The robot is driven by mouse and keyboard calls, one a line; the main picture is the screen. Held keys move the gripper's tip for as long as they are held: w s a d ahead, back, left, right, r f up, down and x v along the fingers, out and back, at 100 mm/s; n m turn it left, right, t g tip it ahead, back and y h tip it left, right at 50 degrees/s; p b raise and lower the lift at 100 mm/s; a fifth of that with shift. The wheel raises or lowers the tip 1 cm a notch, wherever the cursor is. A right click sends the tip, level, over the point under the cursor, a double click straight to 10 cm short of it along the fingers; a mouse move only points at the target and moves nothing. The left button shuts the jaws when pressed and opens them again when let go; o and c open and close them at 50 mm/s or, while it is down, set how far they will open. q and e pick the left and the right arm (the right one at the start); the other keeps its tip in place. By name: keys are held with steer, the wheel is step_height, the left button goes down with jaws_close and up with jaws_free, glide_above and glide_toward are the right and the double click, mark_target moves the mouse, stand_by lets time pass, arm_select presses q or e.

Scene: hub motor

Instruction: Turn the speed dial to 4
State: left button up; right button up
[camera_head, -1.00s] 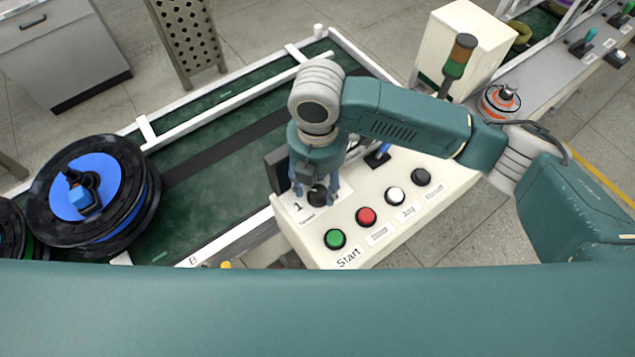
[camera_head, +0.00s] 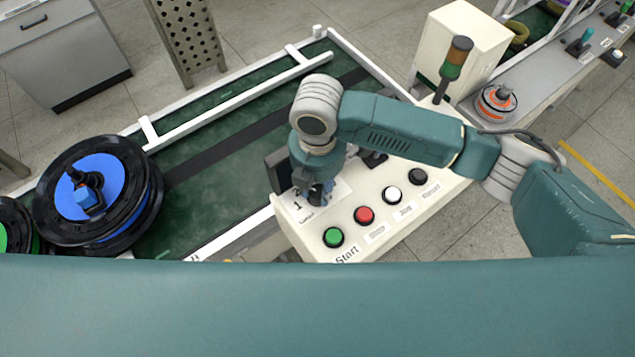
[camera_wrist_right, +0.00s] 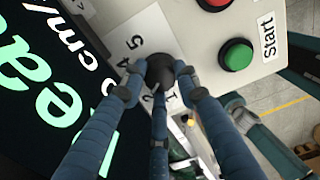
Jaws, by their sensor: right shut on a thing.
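The speed dial (camera_wrist_right: 160,72) is a small black round knob on a white label with printed numbers, on the cream control panel (camera_head: 435,201). In the right wrist view, 5 and 4 show on the upper left of the dial, and 2 and 1 on its near side. A pale mark on the knob seems to face the near side, by the 2; fingers partly cover this. My right gripper (camera_head: 317,193) points down over the dial, its blue fingers closed around it. It also shows in the right wrist view (camera_wrist_right: 158,87). My left gripper is not in view.
Green (camera_head: 334,237), red (camera_head: 364,215), white (camera_head: 392,196) and black (camera_head: 418,176) buttons line the panel close to the dial. A dark screen (camera_wrist_right: 45,85) stands beside it. A signal tower (camera_head: 453,68) rises behind. A black and blue wheel (camera_head: 92,190) sits on the conveyor at left.

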steer(key=shift+s+r+m+p, duration=0.1)
steer(key=shift+r+m+p, duration=0.2)
steer(key=shift+m+p, duration=0.2)
steer(key=shift+f+m, duration=0.25)
steer(key=shift+m, duration=0.25)
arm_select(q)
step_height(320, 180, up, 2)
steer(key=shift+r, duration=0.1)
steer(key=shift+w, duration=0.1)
arm_select(e)
steer(key=o, duration=1.2)
steer(key=shift+c, duration=0.2)
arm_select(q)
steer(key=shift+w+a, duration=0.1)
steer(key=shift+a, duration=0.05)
